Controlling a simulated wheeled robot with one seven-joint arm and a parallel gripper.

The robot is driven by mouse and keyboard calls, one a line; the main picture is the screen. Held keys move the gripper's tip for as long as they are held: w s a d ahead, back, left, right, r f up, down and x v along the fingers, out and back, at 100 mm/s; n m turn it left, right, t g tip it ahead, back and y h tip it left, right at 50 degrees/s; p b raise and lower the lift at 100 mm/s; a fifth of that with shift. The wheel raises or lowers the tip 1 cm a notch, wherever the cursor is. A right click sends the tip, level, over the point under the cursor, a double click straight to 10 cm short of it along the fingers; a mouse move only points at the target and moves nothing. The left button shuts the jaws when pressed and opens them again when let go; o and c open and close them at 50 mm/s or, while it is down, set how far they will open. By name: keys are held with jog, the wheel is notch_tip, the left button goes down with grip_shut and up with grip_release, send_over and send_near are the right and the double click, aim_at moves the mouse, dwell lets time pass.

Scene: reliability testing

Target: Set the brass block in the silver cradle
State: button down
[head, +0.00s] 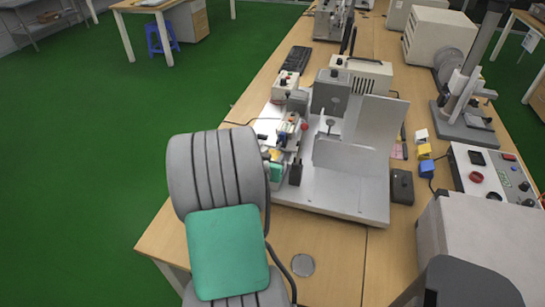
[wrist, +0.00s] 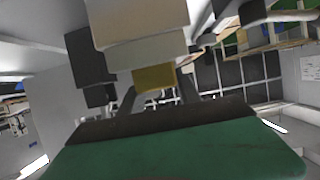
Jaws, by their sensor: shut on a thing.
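My gripper (wrist: 156,92) shows in the wrist view as two dark fingers, one on each side of a dull yellow brass block (wrist: 155,77). It is shut on this block. In the head view my gripper is largely hidden behind my own arm, at the left edge of the white machine base. A small yellow patch there looks like the same brass block (head: 275,154). I cannot make out the silver cradle for certain; small metal fixture parts (head: 290,130) stand close beyond the gripper. Whether the block touches any of them cannot be told.
A white machine base (head: 340,193) with an upright plate (head: 375,130) and grey box (head: 330,92) fills the bench middle. White (head: 421,135), yellow (head: 424,151) and blue (head: 427,168) blocks stand to its right. The near bench holds a round grey disc (head: 302,265).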

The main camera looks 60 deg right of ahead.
jog(key=shift+f+b, duration=0.3)
jog(key=shift+b, duration=0.2)
jog(key=c, duration=0.8)
grip_release()
jog(key=shift+c, duration=0.2)
